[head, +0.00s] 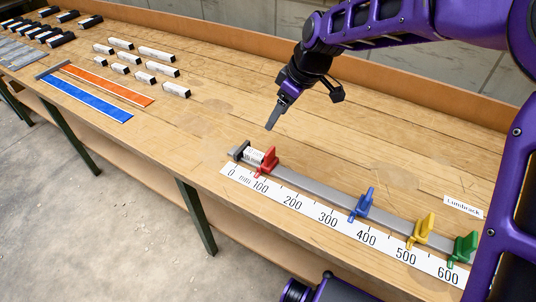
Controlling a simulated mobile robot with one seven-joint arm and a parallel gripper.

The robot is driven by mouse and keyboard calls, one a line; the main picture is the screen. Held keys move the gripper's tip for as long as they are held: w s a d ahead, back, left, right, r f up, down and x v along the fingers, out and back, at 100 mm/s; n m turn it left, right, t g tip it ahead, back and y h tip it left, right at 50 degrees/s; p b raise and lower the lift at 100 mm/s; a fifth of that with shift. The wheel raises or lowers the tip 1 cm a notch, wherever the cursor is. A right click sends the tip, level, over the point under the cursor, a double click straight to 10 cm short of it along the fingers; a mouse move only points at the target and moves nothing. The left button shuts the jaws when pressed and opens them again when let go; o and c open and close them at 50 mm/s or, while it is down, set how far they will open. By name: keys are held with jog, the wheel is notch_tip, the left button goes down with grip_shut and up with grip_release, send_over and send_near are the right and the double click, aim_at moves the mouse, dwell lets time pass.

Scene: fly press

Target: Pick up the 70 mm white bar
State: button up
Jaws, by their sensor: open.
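A short white bar (254,156) lies on the measuring rail near the 0 mark, between the dark end stop (238,150) and the red slider (268,160). More white bars (145,77), of differing lengths, stand in loose rows on the bench at the back left. No length label is readable on any bar, so I cannot tell from markings which is 70 mm. My gripper (272,122) hangs fingers down above the bench, above and slightly right of the bar on the rail. It is open, apart from every bar, and holds nothing.
The rail (315,190) carries blue (361,204), yellow (420,230) and green (463,248) sliders behind a scale strip (345,228) reaching 600. Orange (110,84) and blue (85,98) strips and dark blocks (62,38) lie left. The bench (190,135) between is clear.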

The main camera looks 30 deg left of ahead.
send_over(255, 153)
jog(key=d, duration=0.2)
jog(key=f, duration=1.1)
jog(key=shift+w+d+f, duration=0.1)
jog(key=shift+w+f, duration=0.1)
jog(key=shift+w, duration=0.05)
jog(key=x, duration=0.5)
jog(key=shift+s+f, duration=0.15)
jog(key=shift+s, duration=0.05)
grip_shut()
